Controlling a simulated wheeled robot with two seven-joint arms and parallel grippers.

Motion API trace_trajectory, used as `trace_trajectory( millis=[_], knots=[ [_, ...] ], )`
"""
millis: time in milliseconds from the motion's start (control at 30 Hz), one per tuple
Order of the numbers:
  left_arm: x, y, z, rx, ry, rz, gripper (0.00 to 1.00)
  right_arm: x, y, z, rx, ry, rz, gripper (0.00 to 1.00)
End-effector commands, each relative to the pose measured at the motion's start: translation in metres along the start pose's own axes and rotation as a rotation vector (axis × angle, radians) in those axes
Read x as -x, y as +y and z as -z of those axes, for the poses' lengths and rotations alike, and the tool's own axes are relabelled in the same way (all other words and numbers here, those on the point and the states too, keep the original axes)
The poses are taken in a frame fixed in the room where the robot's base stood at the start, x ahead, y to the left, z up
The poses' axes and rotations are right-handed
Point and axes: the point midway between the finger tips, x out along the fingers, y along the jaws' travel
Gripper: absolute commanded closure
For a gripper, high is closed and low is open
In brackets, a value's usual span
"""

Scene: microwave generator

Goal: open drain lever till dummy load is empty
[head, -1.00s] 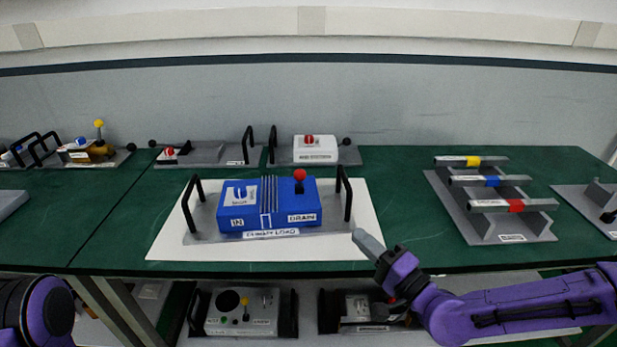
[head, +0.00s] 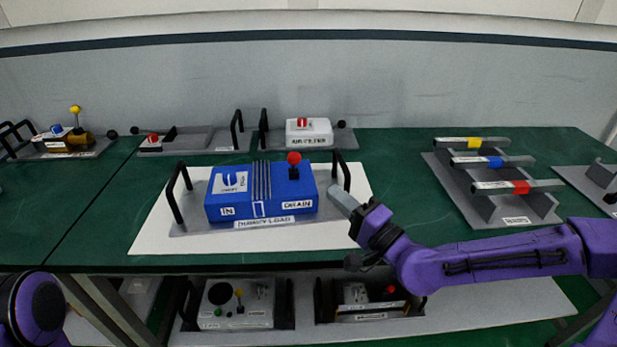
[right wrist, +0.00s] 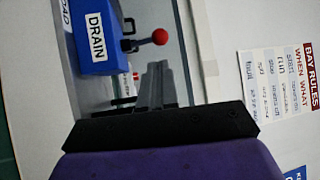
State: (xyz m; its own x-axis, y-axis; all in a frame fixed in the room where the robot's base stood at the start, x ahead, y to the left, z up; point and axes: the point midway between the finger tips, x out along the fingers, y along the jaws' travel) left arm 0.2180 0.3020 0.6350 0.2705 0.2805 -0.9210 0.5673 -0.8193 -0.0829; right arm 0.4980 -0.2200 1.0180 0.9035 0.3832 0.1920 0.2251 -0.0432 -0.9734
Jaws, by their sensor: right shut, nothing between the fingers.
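The dummy load is a blue box (head: 262,193) labelled IN and DRAIN, on a grey base plate with black handles at both ends. Its drain lever has a red ball (head: 294,158) and stands upright at the back right of the box. The ball also shows in the right wrist view (right wrist: 160,37), beside the DRAIN label (right wrist: 97,36). My right gripper (head: 337,194) is shut and empty, beside the right handle, apart from the red ball. My left gripper is out of view; only part of my left arm shows.
A white mat (head: 150,232) lies under the dummy load. A rack of coloured-band tubes (head: 490,185) stands to the right. An air filter unit (head: 309,131) stands behind. Green bench lies clear between mat and rack.

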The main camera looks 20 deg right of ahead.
Motion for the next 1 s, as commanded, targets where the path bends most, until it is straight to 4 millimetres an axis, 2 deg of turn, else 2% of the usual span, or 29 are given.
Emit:
trace_trajectory(
  millis=[133, 300, 433, 600, 1000],
  knots=[
    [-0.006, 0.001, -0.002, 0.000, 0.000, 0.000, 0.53, -0.027, 0.004, -0.002, 0.005, -0.005, -0.006, 1.00],
    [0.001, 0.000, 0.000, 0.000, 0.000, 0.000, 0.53, -0.063, -0.001, -0.001, 0.002, -0.004, -0.004, 1.00],
    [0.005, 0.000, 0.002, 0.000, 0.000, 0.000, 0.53, -0.082, -0.002, -0.001, 0.002, -0.003, -0.002, 1.00],
    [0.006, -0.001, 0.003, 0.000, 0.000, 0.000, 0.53, -0.093, -0.001, -0.001, -0.001, -0.001, 0.000, 1.00],
    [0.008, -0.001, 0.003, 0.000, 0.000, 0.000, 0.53, -0.094, -0.002, -0.001, -0.003, -0.002, -0.004, 1.00]
  ],
)
